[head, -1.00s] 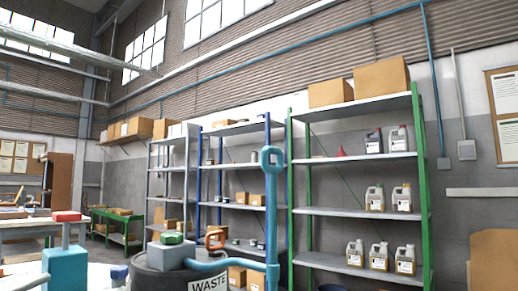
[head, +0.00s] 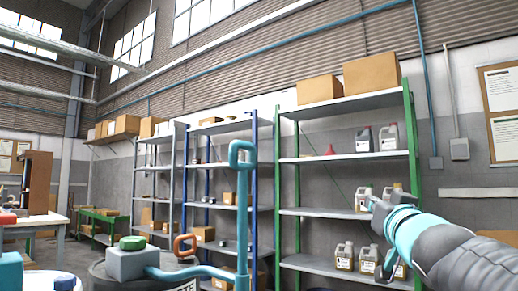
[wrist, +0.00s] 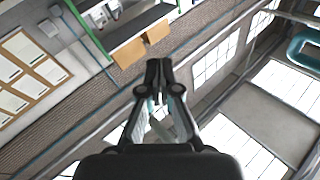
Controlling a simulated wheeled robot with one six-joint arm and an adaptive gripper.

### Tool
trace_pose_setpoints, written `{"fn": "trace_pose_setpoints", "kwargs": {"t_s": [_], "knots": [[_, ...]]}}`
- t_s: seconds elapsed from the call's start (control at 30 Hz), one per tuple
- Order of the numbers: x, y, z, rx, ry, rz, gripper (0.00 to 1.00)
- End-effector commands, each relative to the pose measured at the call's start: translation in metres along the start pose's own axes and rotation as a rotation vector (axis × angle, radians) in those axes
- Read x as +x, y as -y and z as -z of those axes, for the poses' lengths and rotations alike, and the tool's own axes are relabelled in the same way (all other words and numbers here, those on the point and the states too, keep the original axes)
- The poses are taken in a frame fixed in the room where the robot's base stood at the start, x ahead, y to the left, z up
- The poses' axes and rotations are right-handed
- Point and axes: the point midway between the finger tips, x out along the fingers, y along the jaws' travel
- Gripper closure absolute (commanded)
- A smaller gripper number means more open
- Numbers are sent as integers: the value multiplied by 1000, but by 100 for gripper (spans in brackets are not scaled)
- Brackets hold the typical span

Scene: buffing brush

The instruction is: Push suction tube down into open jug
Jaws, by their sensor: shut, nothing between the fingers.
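The suction tube (head: 242,205) is a teal upright pipe with a loop handle on top, in the middle of the head view. A teal hose joins it to a grey block with a green knob (head: 132,243). The tube's lower end is below the picture, and I cannot make out the open jug it belongs to. My gripper (head: 371,201) is at the right of the head view, well to the right of the tube and apart from it. In the wrist view its fingers (wrist: 158,66) are together and empty, and a teal loop (wrist: 305,45) shows at the upper right edge.
A dark drum (head: 105,280) stands under the grey block, with an orange handle (head: 185,245) beside it. A green-posted shelf (head: 345,158) with several jugs and boxes stands behind my gripper. A blue-posted shelf (head: 215,170) is behind the tube. Open air lies between gripper and tube.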

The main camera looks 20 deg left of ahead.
Motion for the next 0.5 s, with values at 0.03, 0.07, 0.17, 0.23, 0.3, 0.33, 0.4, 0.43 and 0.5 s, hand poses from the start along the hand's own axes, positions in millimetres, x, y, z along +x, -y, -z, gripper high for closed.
{"fn": "trace_pose_setpoints", "kwargs": {"t_s": [0.03,0.07,0.17,0.23,0.3,0.33,0.4,0.43,0.5], "knots": [[20,26,21,24,-66,99,100],[28,43,34,39,-104,165,100],[46,97,66,82,-190,390,100],[50,130,79,105,-219,537,100],[50,158,86,122,-228,665,100],[50,168,88,128,-227,713,100],[47,185,90,136,-220,803,100],[46,191,90,140,-216,833,100],[43,200,90,145,-207,884,100]]}}
